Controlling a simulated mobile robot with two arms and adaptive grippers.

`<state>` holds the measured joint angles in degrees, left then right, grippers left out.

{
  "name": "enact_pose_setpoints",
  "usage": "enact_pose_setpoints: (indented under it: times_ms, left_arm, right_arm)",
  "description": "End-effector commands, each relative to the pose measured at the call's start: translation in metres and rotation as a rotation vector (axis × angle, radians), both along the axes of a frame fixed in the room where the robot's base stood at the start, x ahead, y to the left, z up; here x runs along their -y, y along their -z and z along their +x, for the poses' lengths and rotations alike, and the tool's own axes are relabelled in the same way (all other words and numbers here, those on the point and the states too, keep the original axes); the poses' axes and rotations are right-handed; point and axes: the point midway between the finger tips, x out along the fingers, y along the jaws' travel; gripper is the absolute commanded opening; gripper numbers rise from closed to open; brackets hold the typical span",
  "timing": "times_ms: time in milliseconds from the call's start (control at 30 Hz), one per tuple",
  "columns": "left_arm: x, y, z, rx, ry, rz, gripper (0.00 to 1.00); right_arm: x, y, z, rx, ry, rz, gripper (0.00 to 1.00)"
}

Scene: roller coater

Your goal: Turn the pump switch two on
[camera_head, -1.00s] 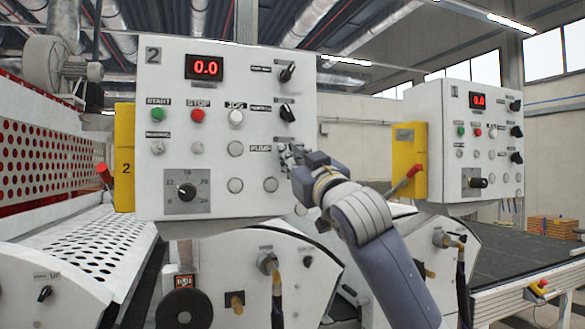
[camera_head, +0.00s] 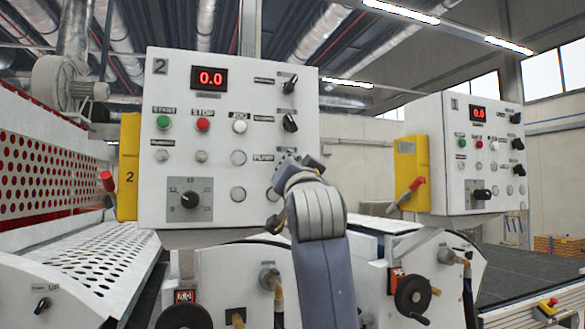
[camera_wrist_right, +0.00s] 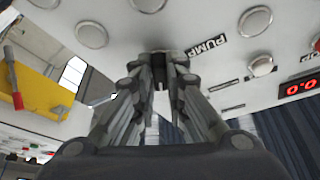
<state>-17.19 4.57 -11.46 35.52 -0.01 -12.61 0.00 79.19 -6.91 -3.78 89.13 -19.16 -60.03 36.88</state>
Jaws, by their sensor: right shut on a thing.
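The control panel marked 2 (camera_head: 170,100) faces me, with a red 0.0 display. Its PUMP label (camera_head: 263,157) is just left of my right gripper (camera_head: 286,160), which covers the pump switch in the head view. In the right wrist view the PUMP label (camera_wrist_right: 206,45) is beside my right gripper (camera_wrist_right: 160,58). Its two fingers are closed at the panel face on the small pump switch, which is mostly hidden between them. Whether the switch is turned cannot be seen. My left gripper is not in view.
Two black knobs (camera_head: 289,86) (camera_head: 290,123) are above the gripper. Buttons and a dial (camera_head: 190,199) fill the panel's left side. A second panel marked 1 (camera_head: 465,170) with a yellow box (camera_head: 411,165) stands at right. Handwheels (camera_head: 412,292) are below.

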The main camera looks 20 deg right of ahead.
Motion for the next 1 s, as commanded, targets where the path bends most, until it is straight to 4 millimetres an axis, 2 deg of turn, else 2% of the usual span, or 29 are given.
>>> enact_pose_setpoints:
  times_ms: [600,633,700,1000]
  left_arm:
    - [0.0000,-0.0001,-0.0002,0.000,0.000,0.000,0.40]
    - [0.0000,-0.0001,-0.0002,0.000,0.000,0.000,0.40]
    - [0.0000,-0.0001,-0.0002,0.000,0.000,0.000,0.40]
    - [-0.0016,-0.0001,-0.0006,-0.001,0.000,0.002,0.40]
  right_arm:
    - [-0.0004,0.0009,0.0006,-0.004,-0.001,0.044,0.00]
    - [-0.0003,0.0008,0.0006,-0.004,-0.001,0.044,0.17]
    - [-0.0003,0.0007,0.0005,-0.003,-0.001,0.044,0.33]
    - [-0.0002,0.0001,0.0001,-0.001,0.000,0.042,0.33]
